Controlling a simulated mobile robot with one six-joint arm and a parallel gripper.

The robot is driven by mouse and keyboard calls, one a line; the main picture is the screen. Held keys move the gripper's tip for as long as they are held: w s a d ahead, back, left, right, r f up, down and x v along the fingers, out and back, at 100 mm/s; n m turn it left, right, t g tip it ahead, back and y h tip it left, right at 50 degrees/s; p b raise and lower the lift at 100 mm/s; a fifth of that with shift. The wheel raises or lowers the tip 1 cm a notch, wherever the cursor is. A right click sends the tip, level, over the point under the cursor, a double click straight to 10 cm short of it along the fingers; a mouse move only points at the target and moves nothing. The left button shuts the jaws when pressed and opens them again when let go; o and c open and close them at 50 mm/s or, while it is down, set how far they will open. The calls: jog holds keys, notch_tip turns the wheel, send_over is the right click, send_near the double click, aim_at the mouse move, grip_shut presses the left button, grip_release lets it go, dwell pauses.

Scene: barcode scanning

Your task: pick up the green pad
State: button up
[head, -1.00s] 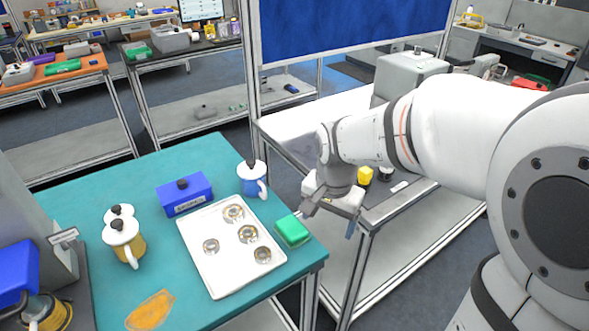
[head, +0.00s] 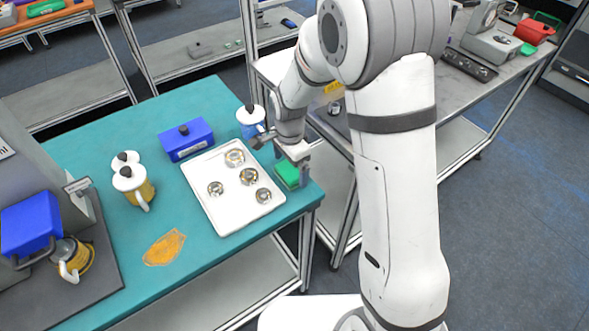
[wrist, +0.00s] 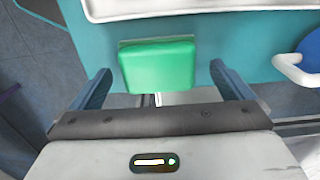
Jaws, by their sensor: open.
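The green pad (head: 287,173) lies on the teal table (head: 105,254) near its right edge, beside the white tray. My gripper (head: 291,160) is at the pad in the head view and partly covers it. In the wrist view the green pad (wrist: 157,64) shows ahead of my gripper (wrist: 158,88), between the lines of its two blue-grey fingers. The fingers are apart, with clear gaps to both sides of the pad. I cannot tell how high the fingertips are relative to it.
The white tray (head: 209,206) with several metal rings is left of the pad. A blue and white mug (head: 251,121) and a blue box (head: 187,138) stand behind. Yellow and white mugs (head: 133,185) are further left.

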aim_at(290, 169)
jog(key=shift+f, duration=0.85)
jog(key=shift+c, duration=0.2)
jog(key=c, duration=1)
notch_tip(290, 169, up, 10)
jog(key=shift+b, duration=0.7)
